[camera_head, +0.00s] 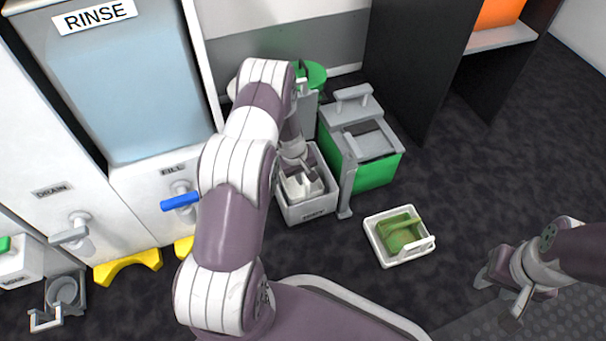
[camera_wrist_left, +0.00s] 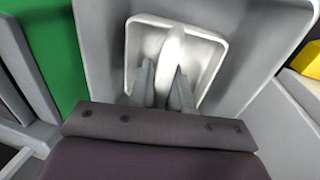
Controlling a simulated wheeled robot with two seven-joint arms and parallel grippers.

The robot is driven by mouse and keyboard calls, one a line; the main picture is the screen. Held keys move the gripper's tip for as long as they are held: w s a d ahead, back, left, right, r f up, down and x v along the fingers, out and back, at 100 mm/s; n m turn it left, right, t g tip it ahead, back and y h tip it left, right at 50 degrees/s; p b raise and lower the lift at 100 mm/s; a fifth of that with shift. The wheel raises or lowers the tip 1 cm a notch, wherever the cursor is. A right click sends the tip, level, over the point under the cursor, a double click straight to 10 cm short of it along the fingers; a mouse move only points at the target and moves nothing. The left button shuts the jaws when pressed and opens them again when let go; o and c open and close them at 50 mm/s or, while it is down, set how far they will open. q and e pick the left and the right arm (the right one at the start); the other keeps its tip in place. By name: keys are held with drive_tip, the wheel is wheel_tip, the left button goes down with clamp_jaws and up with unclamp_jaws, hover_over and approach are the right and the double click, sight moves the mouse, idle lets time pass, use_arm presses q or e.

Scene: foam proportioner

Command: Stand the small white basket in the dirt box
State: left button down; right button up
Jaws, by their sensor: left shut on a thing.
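The small white basket (camera_wrist_left: 137,48) is inside the grey dirt box (camera_head: 309,213), seen from above in the left wrist view. My left gripper (camera_wrist_left: 166,88) reaches down into the box and is shut on the basket's raised middle handle. The basket looks roughly upright; whether its base touches the box floor is hidden. In the head view my left arm hides part of the box and basket. My right gripper (camera_head: 507,296) is low at the right, away from the box; its jaw opening is unclear.
A green bin with a grey lid (camera_head: 374,172) stands close to the right of the dirt box. A white tray (camera_head: 403,262) with a green item lies on the floor in front. The cabinet with the blue-handled tap (camera_head: 180,201) is at the left. Dark floor between tray and right gripper is clear.

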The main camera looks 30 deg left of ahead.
use_arm(q)
drive_tip(key=c, duration=1.1)
unclamp_jaws()
drive_tip(key=shift+o, duration=0.2)
drive_tip(key=shift+r, duration=0.15)
wheel_tip(320, 180, up, 12)
drive_tip(key=s+a+r+p, duration=0.1)
drive_tip(key=s+p, duration=0.1)
drive_tip(key=p, duration=0.6)
drive_tip(key=s+d+r+m, duration=0.2)
drive_tip(key=d+r, duration=0.2)
drive_tip(key=r, duration=0.2)
drive_tip(key=s+d+r+m, duration=0.3)
drive_tip(key=d+r, duration=0.1)
drive_tip(key=r, duration=0.2)
drive_tip(key=s+d+r+m+y, duration=0.1)
drive_tip(key=s+d+r+m, duration=0.1)
drive_tip(key=s+r+m, duration=0.3)
drive_tip(key=s+d+r, duration=0.3)
drive_tip(key=s, duration=0.5)
wheel_tip(320, 180, up, 51)
drive_tip(key=p, duration=5)
drive_tip(key=shift+w, duration=0.2)
